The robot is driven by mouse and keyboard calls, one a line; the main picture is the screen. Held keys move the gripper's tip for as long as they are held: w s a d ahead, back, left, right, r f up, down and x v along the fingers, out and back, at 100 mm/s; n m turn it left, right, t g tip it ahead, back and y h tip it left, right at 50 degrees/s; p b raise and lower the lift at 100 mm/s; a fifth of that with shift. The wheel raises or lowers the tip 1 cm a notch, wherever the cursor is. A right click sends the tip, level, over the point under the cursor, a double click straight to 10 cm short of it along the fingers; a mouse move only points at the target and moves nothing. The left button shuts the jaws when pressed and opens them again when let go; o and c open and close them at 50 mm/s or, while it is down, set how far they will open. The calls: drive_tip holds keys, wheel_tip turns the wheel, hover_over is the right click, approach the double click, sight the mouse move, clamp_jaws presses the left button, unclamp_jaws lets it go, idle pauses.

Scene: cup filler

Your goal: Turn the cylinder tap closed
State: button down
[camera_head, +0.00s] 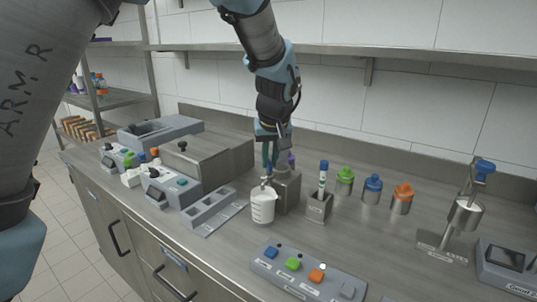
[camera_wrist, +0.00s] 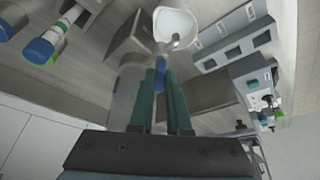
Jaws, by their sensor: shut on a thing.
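My gripper (camera_head: 269,163) points down at the grey metal dispenser box (camera_head: 288,190) in the middle of the counter. In the wrist view, the green fingers of my gripper (camera_wrist: 161,78) are closed on the tap's blue handle (camera_wrist: 160,67). The tap's metal spout (camera_wrist: 174,41) reaches over a white cup (camera_wrist: 178,22). In the head view this white cup (camera_head: 262,206), with markings on its side, stands upright in front of the dispenser. The handle's exact angle is mostly hidden by my fingers. I cannot tell whether liquid is flowing.
A pen holder (camera_head: 319,207) with a blue-capped marker stands close right of the dispenser. Green, blue and orange-topped canisters (camera_head: 372,190) stand behind it. A button panel (camera_head: 307,275) lies in front, and a slotted grey tray (camera_head: 214,211) lies left. A metal stand (camera_head: 465,215) stands right.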

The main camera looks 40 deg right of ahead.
drive_tip(key=n, duration=0.1)
drive_tip(key=n+y+p, duration=0.1)
drive_tip(key=n, duration=0.2)
drive_tip(key=shift+s+d+r+n+t+y+p, duration=0.1)
drive_tip(key=shift+d+r+n+t+y+p, duration=0.05)
drive_tip(key=shift+d+n+t+y+p, duration=0.2)
drive_tip(key=shift+d+n+y+p, duration=0.1)
drive_tip(key=shift+n+y+p, duration=0.75)
drive_tip(key=shift+n, duration=1.3)
drive_tip(key=c, duration=0.9)
unclamp_jaws()
drive_tip(key=b+v, duration=0.3)
drive_tip(key=v, duration=0.7)
drive_tip(key=shift+r, duration=0.3)
